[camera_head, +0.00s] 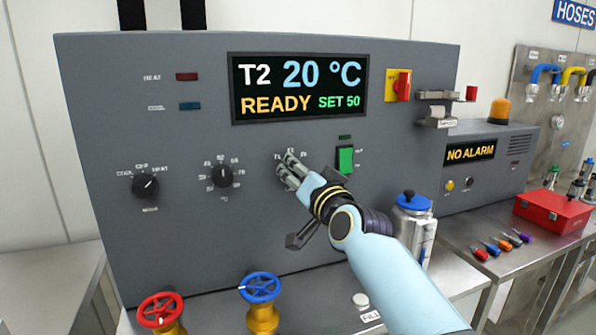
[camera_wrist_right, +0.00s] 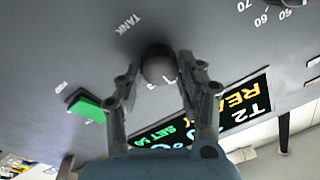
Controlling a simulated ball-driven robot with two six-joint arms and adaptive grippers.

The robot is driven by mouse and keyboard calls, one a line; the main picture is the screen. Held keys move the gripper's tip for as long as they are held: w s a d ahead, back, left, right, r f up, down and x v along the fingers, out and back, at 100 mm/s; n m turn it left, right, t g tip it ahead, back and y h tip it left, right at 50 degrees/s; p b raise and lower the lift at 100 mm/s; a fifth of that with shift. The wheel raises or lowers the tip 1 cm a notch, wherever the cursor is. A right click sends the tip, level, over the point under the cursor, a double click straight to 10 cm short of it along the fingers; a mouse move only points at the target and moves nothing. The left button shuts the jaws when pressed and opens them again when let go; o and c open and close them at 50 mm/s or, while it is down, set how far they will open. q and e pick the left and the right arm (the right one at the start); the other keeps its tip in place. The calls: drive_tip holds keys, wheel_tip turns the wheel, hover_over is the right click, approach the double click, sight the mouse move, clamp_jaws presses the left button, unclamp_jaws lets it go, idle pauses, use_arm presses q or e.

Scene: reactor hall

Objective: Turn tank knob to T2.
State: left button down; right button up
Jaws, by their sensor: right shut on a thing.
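The tank knob (camera_wrist_right: 158,68) is a dark round knob on the grey control panel, with the word TANK printed beside it in the wrist view. My right gripper (camera_wrist_right: 160,80) has a finger on each side of the knob and is shut on it. In the head view my right gripper (camera_head: 288,170) reaches the panel below the display and hides the knob. The display (camera_head: 300,88) reads T2, 20 °C, READY and SET 50. The knob's pointer is not clear. My left gripper is not in view.
A green switch (camera_head: 345,158) sits just right of my gripper. Two black knobs, one left (camera_head: 145,185) and one nearer (camera_head: 222,175), are on the panel. Red (camera_head: 160,309) and blue (camera_head: 260,287) valve wheels stand below. A blue-lidded canister (camera_head: 412,203) stands beside my arm.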

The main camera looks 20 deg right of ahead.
drive_tip(key=o, duration=1.1)
drive_tip(key=shift+o, duration=0.2)
drive_tip(key=shift+s, duration=0.1)
drive_tip(key=s+d, duration=0.1)
drive_tip(key=s, duration=1)
drive_tip(key=shift+s+f, duration=0.35)
drive_tip(key=shift+s, duration=0.05)
drive_tip(key=shift+f, duration=0.1)
